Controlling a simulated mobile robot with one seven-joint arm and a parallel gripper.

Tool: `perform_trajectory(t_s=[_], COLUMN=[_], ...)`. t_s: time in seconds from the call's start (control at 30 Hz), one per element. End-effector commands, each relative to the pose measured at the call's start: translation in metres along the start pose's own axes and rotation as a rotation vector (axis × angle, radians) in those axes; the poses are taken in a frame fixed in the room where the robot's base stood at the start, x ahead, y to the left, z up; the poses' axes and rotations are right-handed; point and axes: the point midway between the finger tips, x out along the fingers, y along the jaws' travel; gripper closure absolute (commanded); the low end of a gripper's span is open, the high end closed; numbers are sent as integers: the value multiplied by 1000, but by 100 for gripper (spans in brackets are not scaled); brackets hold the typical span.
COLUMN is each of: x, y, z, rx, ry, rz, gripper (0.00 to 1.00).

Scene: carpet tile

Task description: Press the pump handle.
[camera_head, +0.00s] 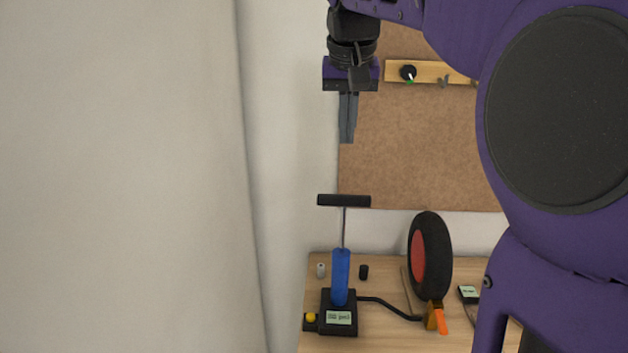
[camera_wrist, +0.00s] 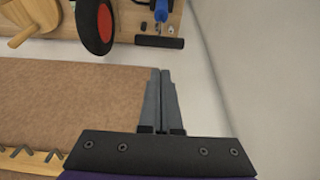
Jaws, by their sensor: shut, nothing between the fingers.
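The pump has a black T-shaped handle (camera_head: 344,200) on a thin rod, raised above a blue cylinder (camera_head: 341,277). Its black base stands on the wooden table and has a small display and a yellow knob. The handle also shows near the top of the wrist view (camera_wrist: 159,42). My gripper (camera_head: 346,141) is shut and empty, pointing down. In the head view it is above the handle with a clear gap. Its fingertips (camera_wrist: 160,69) appear apart from the handle in the wrist view.
A black wheel with a red hub (camera_head: 417,258) stands right of the pump, and a black hose runs toward it. Small cylinders (camera_head: 364,272) stand near the pump. A brown board (camera_head: 420,150) with a hook rail (camera_head: 430,71) is behind. A pale curtain-like surface (camera_head: 120,180) fills the left.

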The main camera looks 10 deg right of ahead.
Motion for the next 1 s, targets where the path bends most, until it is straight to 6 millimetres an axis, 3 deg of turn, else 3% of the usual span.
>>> perform_trajectory(t_s=[0.13,0.53,0.67,1.0], x=[-13,-4,16,88], y=[1,0,0,0], z=[-4,-3,-2,-2], rx=[0,-1,-1,-1], ry=[-2,-4,-5,-5], rz=[-1,0,0,0], gripper=[100,100,100,100])
